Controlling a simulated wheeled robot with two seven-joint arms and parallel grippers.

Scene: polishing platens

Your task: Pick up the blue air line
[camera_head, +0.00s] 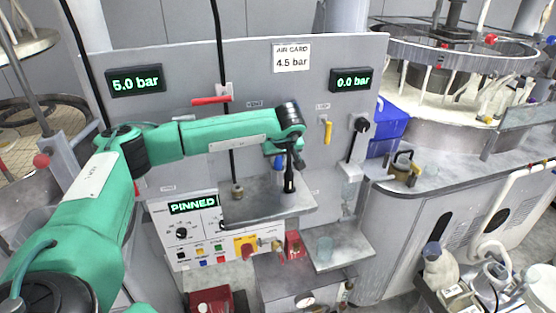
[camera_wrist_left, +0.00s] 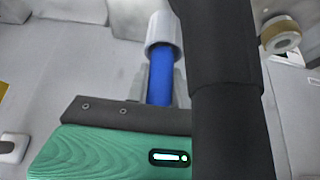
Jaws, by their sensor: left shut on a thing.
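The blue air line (camera_head: 277,163) shows as a short blue upright piece above the small grey shelf, close beside my left gripper (camera_head: 289,185). My left gripper points down at the panel and is shut on the line. In the left wrist view the blue line (camera_wrist_left: 161,78) runs up into a pale grey collar (camera_wrist_left: 162,35). A large black part of my gripper covers the right of that view and hides the contact. My right gripper is not in view.
The grey shelf (camera_head: 250,210) juts out below my gripper, with a small fitting (camera_head: 237,191) on its left. A red lever (camera_head: 211,100) and a yellow handle (camera_head: 327,131) stick out from the panel (camera_head: 350,40).

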